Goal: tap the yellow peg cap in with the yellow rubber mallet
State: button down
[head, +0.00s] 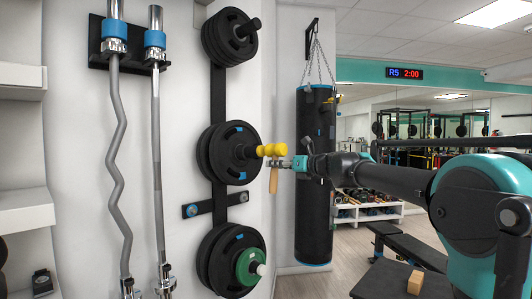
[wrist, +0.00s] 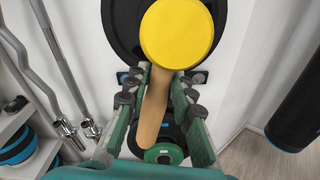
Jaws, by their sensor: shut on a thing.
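The yellow rubber mallet is upright in my gripper (head: 280,163), its yellow head (head: 279,149) above the fingers and its wooden handle (head: 273,181) hanging below. In the wrist view my gripper (wrist: 159,78) is shut on the tan handle (wrist: 153,108), and the round yellow mallet head (wrist: 177,33) fills the upper middle. The yellow peg cap (head: 261,151) shows in the head view at the end of the middle peg, just left of the mallet head. Whether they touch I cannot tell. In the wrist view the mallet head hides the cap.
Black plates (head: 222,155) hang on the wall rack's middle peg, with others above and below. A green plate (head: 249,266) sits on the lower peg. Two bars (head: 157,150) hang at left. A punching bag (head: 314,190) hangs behind my gripper at right.

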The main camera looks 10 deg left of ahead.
jog(key=v, duration=0.5)
jog(key=shift+r, duration=0.1)
dwell(0.5)
